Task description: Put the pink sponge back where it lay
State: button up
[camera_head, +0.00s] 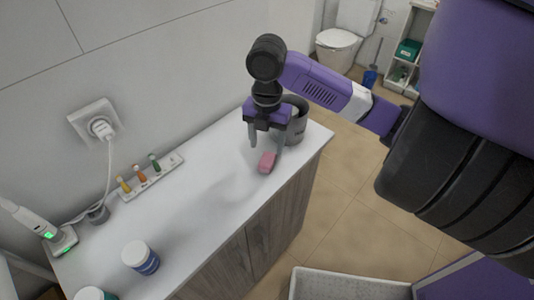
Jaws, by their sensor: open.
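The pink sponge (267,162) is a small block that appears to lie on the white countertop (215,205), towards its far right end and near the front edge. My gripper (266,144) points down over the sponge. Its two fingers are apart and empty, with the tips a little above and behind the sponge in the picture. The exact gap between fingertips and sponge is hard to tell from this view.
A dark grey cup (298,122) stands close behind my gripper's right side. A blue-and-white jar (141,258) stands near the front left. The counter's middle is clear.

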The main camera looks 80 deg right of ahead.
aim_at(267, 159)
notch_tip(267, 159, up, 6)
jog(key=w+a+r+m+t+y, duration=0.1)
jog(key=w+a+t, duration=0.2)
jog(key=w+a, duration=0.45)
jog(key=w+a+r+t+y, duration=0.1)
jog(key=w+a+t, duration=0.3)
jog(key=w, duration=0.7)
jog(key=w+a+r+m+t+y, duration=0.1)
jog(key=w+a+r+m+t, duration=0.3)
jog(key=w+a, duration=0.3)
jog(key=w+a+r+m+t+y, duration=0.2)
jog(key=w+a+r+m+t, duration=0.25)
jog(key=a, duration=0.55)
jog(key=s+a+f+m+h, duration=0.3)
jog(key=s+f+m, duration=0.2)
jog(key=s+f, duration=0.2)
jog(key=s+a+f+m+h, duration=0.3)
jog(key=s+a+f+m, duration=0.15)
jog(key=s+f, duration=0.2)
jog(key=s+d+n+y, duration=0.1)
jog(key=s+d, duration=0.3)
jog(key=s, duration=1.8)
jog(key=shift+f+n+g, duration=0.35)
jog(key=shift+f+n, duration=0.05)
jog(key=shift+n, duration=0.5)
jog(key=shift+f, duration=0.1)
